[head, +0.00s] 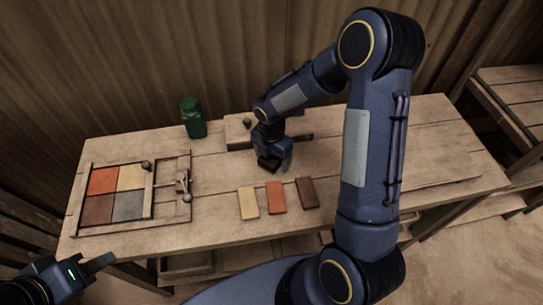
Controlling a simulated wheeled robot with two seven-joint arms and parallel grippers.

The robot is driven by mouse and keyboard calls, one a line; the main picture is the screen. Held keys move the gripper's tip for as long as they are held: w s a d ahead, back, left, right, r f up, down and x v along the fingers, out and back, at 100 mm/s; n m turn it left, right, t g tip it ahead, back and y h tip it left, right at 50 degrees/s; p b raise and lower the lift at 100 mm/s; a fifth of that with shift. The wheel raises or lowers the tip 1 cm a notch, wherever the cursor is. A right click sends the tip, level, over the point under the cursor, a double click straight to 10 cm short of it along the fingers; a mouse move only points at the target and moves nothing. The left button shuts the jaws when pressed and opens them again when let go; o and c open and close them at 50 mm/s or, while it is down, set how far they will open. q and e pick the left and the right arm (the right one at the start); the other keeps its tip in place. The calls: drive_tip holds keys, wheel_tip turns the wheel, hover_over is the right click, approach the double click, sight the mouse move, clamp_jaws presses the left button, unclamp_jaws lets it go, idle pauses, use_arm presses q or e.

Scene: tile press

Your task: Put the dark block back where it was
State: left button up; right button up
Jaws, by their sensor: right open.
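A dark brown block (307,192) lies flat on the table, the rightmost in a row beside an orange block (277,196) and a pale yellow block (248,203). My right gripper (273,165) is open, low over the table behind this row and apart from it. A dark shape shows at its fingers; I cannot tell whether it is a separate block or part of the gripper. My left gripper (98,264) is at the lower left, off the table's front edge; its jaw opening is unclear.
A wooden press frame (188,210) at the left holds red, yellow, brown and grey tiles, with a lever at its right. A green bottle (193,120) stands at the back. A pale wooden piece (237,131) with a knob sits behind my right gripper, partly hidden.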

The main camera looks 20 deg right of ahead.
sight(272, 157)
drive_tip(key=shift+r, duration=0.1)
drive_tip(key=shift+r, duration=0.25)
drive_tip(key=s+d+r+m+t+y, duration=0.1)
drive_tip(key=s+r+m, duration=0.2)
drive_tip(key=r, duration=0.5)
drive_tip(key=s+r+m, duration=0.3)
drive_tip(key=r, duration=0.6)
drive_tip(key=s+a+r+m+t+y, duration=0.2)
drive_tip(key=s+r+m+t, duration=0.1)
drive_tip(key=s+m, duration=1.2)
drive_tip(key=m+t, duration=0.1)
drive_tip(key=m, duration=0.3)
drive_tip(key=shift+a+m+t+y, duration=0.15)
drive_tip(key=shift+m+t+y, duration=0.15)
drive_tip(key=shift+m+y, duration=0.1)
